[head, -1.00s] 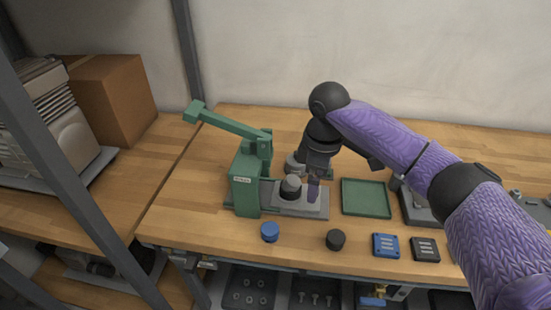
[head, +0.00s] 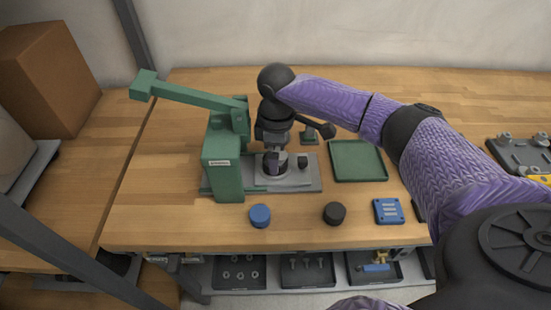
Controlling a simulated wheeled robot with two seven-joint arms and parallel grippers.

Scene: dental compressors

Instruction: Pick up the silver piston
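The silver piston (head: 282,168) stands on the grey base plate of the green press, partly hidden by my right gripper. My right gripper (head: 276,158) comes down from above, right at the piston, with a dark finger in front of its silver side. The view is too small and too covered to tell whether the fingers are closed on it. My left gripper is not in view.
The green press (head: 222,165) has its lever (head: 190,96) raised to the left. A green tray (head: 358,160) lies to the right. A blue cap (head: 260,215), a black cap (head: 334,213) and a blue block (head: 388,211) lie along the front edge.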

